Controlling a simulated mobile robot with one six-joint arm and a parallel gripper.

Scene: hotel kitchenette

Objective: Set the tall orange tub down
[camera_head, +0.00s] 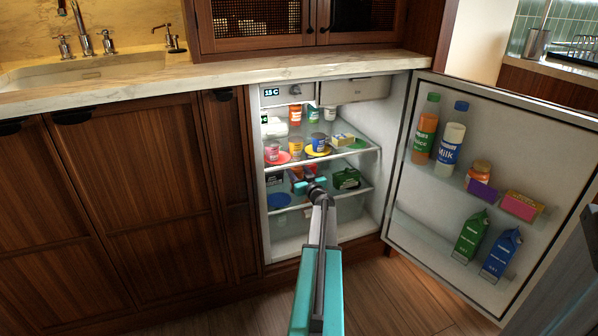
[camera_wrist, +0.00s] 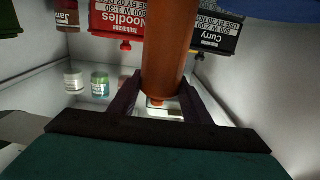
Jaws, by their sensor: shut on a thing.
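The tall orange tub (camera_wrist: 168,55) stands out in the middle of the wrist view, between the two dark fingers of my gripper (camera_wrist: 163,88). My gripper is shut on it. The wrist picture is upside down, judging by the print on the boxes. In the head view my gripper (camera_head: 300,187) is inside the open fridge, at the middle shelf (camera_head: 330,192). The tub cannot be made out clearly there, being mostly behind my arm. Whether its base touches the shelf cannot be told.
A red Noodles box (camera_wrist: 135,18) and a dark Curry box (camera_wrist: 217,32) are beyond the tub. A green box (camera_head: 346,178) sits at the right. A blue plate (camera_head: 279,200) is at the lower left. The upper shelf (camera_head: 335,160) is crowded. The open door (camera_head: 408,215) stands right.

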